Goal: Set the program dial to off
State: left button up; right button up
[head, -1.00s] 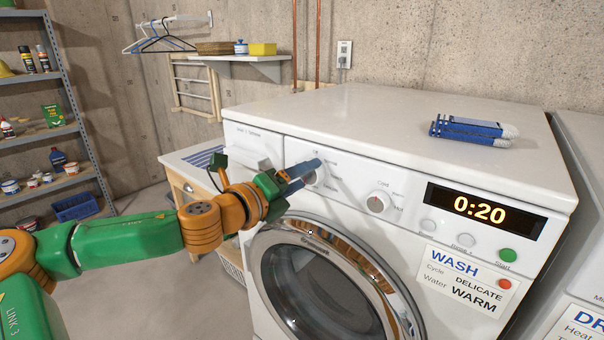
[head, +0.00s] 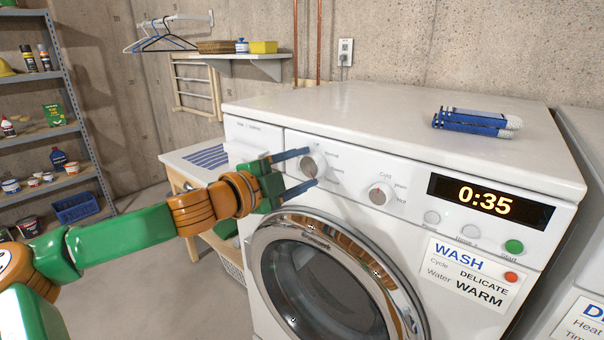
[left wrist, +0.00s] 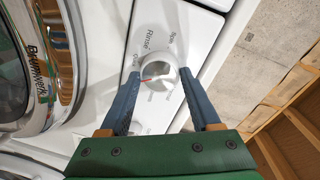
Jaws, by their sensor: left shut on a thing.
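The program dial (head: 314,164) is a round white knob on the left part of the washing machine's front panel (head: 345,160). My left gripper (head: 312,166) reaches it from the left, with one blue finger above and one below, shut on the dial. In the left wrist view the dial (left wrist: 160,73) sits between the two fingertips. The fingers hide part of the printed labels. The display (head: 487,203) reads 0:35. My right gripper is not in view.
A second dial (head: 379,194) for water and a green start button (head: 514,247) sit to the right. The round door (head: 330,280) is just below the gripper. A sign (head: 467,275) reads wash, delicate, warm. Blue-and-white things (head: 477,122) lie on top.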

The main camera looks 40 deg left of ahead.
pick_arm(q)
jog(key=n+b, duration=0.1)
jog(key=n, duration=0.2)
jog(key=shift+f, duration=0.1)
jog(key=n+b, duration=0.1)
jog(key=n, duration=0.1)
jog(key=n+b, duration=0.1)
jog(key=n, duration=0.1)
jog(key=shift+f+n+t+h, duration=0.15)
jog(key=shift+n+t+h, duration=0.15)
jog(key=shift+n+h, duration=0.1)
jog(key=n+b, duration=0.2)
jog(key=n, duration=0.2)
jog(key=shift+f+n, duration=0.1)
jog(key=shift+n, duration=0.2)
jog(key=n+b, duration=0.2)
jog(key=n, duration=0.1)
jog(key=shift+n+t, duration=0.3)
jog(key=n, duration=0.3)
jog(key=shift+b, duration=0.3)
jog(key=n, duration=0.3)
jog(key=shift+d+n+y, duration=0.1)
jog(key=shift+n+y, duration=0.2)
jog(key=shift+n, duration=0.1)
jog(key=n, duration=0.3)
jog(key=shift+n, duration=0.3)
jog(key=shift+n+t+y, duration=0.3)
jog(key=shift+n, duration=1.2)
